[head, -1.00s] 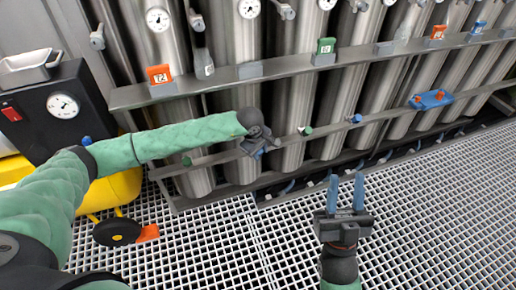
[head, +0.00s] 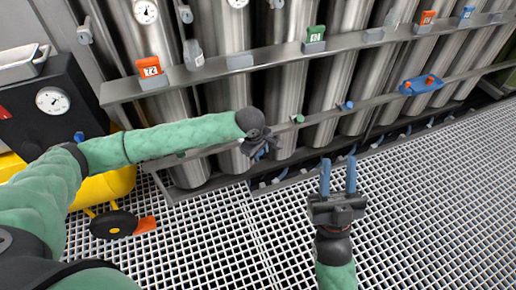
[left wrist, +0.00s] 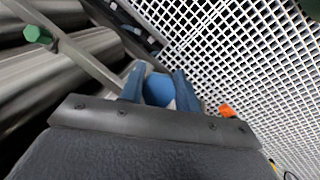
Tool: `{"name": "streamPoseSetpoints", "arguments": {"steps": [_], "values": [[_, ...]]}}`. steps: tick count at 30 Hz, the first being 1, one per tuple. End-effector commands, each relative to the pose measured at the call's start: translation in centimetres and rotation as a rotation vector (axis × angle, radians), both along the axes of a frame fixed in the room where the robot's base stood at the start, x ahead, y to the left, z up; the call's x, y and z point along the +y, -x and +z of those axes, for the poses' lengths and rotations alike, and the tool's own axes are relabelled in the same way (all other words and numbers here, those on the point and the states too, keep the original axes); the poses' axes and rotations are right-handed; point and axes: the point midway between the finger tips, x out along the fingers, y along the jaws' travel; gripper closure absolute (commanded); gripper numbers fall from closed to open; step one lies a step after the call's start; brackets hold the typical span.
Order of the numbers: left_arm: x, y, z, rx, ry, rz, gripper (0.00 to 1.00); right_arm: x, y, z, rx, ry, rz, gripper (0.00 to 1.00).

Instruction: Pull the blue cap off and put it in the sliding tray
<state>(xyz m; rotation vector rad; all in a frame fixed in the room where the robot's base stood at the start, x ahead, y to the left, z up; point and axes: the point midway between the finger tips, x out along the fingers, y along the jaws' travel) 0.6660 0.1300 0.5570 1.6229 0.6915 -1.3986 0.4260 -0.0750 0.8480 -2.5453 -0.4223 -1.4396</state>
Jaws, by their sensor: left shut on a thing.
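My left gripper (head: 260,148) is in front of the lower rail of the vessel rack, left of a green cap (head: 298,119). In the left wrist view its blue fingers (left wrist: 158,92) are shut on a blue cap (left wrist: 157,88), with floor grating behind it. In the head view the gripper hides this cap. A blue tray (head: 408,90), which looks like the sliding tray, is on the lower rail to the right, with orange pieces in it. My right gripper (head: 338,180) is open and empty above the floor grating, fingers pointing toward the rack.
Another blue cap (head: 346,105) is on the lower rail between the green cap and the tray. The upper shelf (head: 250,62) carries orange, green and blue tags. A black gauge box (head: 60,95) and a yellow wheeled machine (head: 105,188) stand at left. The grating (head: 430,190) is clear.

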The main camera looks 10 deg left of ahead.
Motion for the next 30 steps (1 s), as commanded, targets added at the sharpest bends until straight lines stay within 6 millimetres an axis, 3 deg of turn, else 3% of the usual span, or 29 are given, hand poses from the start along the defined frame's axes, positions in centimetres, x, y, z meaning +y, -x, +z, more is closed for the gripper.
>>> {"name": "streamPoseSetpoints", "arguments": {"steps": [19, 30], "values": [[-2.8, 4.1, 1.5, 0.000, 0.001, 0.000, 1.00, 0.0, 0.0, 0.6, 0.000, 0.000, 0.000, 0.64], [-3.1, 4.6, 1.7, 0.000, 0.001, 0.000, 1.00, 0.0, 0.0, 0.6, 0.000, 0.000, 0.000, 0.64]]}}
